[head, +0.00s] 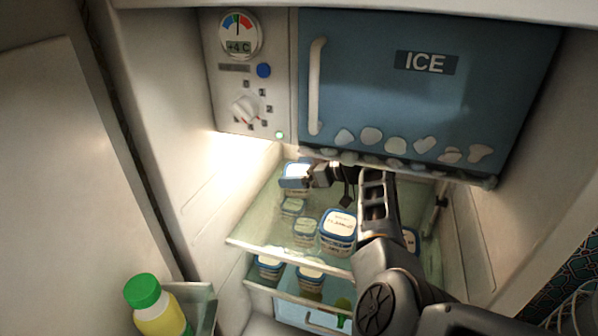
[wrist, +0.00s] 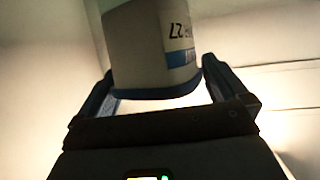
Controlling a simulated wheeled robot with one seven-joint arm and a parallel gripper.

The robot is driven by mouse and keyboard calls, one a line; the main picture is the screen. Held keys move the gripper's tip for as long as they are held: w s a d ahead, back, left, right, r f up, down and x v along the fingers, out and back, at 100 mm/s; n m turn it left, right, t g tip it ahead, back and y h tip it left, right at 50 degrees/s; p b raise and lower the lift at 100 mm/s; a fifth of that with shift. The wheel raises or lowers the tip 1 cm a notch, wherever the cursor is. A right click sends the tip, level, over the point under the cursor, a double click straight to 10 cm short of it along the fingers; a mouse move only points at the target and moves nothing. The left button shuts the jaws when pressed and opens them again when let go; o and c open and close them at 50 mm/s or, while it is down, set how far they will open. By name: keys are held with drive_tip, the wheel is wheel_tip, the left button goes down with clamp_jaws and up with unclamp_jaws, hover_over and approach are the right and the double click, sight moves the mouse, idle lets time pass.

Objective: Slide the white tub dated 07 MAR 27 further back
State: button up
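A white tub with a blue lid (head: 296,178) stands at the back left of the upper glass shelf (head: 262,236). My gripper (head: 309,179) is at its right side. In the wrist view a white tub (wrist: 140,48) fills the space between the fingers of my gripper (wrist: 157,68). Its label reads upside down, with "27" showing and the rest of the date cut off or too dim. The fingers are spread wide, one on each side of the tub. I cannot tell whether both press on it.
Smaller tubs (head: 292,208) (head: 305,231) and a large white and blue tub (head: 339,226) stand nearer the front. Another tub (head: 410,240) is partly behind my arm. The blue ICE door (head: 420,90) hangs low above the shelf. A lower shelf holds more tubs (head: 311,279).

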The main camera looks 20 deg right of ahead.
drive_tip(key=p+v, duration=0.2)
drive_tip(key=v, duration=0.5)
drive_tip(key=shift+s+d+r+p, duration=0.2)
drive_tip(key=shift+s+d+p, duration=0.05)
drive_tip(key=shift+p, duration=0.1)
idle(0.4)
